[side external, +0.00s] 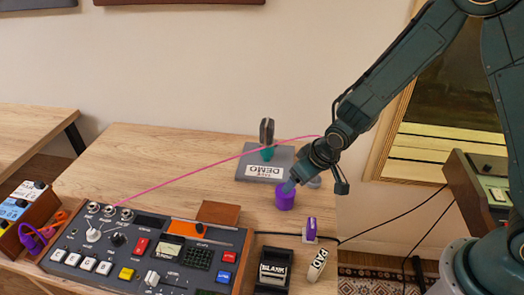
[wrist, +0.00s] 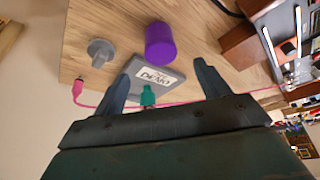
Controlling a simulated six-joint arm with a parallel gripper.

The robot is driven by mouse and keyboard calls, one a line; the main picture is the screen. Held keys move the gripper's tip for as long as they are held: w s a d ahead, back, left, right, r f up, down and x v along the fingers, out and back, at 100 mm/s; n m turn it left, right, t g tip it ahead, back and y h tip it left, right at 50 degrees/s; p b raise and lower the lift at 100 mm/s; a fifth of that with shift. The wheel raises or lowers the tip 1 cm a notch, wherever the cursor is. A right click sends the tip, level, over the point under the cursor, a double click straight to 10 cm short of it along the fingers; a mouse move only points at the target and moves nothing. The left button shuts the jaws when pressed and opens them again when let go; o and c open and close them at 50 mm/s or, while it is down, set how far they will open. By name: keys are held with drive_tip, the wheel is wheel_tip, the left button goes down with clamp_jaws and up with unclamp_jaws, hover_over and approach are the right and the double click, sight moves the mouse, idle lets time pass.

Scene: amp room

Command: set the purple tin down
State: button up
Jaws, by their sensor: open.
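The purple tin (side external: 285,198) stands upright on the wooden table, in front of the grey DEMO slab. In the wrist view the tin (wrist: 160,45) shows just beyond the fingertips, roughly in line with the gap between them. My gripper (side external: 289,186) is right above the tin in the side view, and a finger overlaps its top edge there. In the wrist view my gripper (wrist: 167,62) has its two fingers spread wide with nothing held between them. I cannot tell whether a finger still touches the tin.
The grey DEMO slab (side external: 248,169) and a teal-handled tool (side external: 267,152) are behind the tin. A grey round piece (wrist: 101,52) is nearby. A pink cable (side external: 205,164) runs across to the control panel (side external: 140,228). A purple-and-white block (side external: 310,230) stands in front.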

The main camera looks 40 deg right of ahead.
drive_tip(key=s+d+r+m, duration=0.1)
drive_tip(key=s+d+r, duration=0.25)
drive_tip(key=r, duration=0.55)
drive_tip(key=s+d+r, duration=0.3)
drive_tip(key=s+r, duration=0.2)
drive_tip(key=r, duration=0.4)
drive_tip(key=s+d+r, duration=0.1)
drive_tip(key=s+r, duration=0.2)
drive_tip(key=s, duration=0.5)
drive_tip(key=s+d+r, duration=0.2)
drive_tip(key=s+r, duration=0.2)
drive_tip(key=s, duration=0.3)
drive_tip(key=shift+s+r+t+h, duration=0.15)
drive_tip(key=shift+s+t+h, duration=0.15)
drive_tip(key=shift+s+t, duration=0.1)
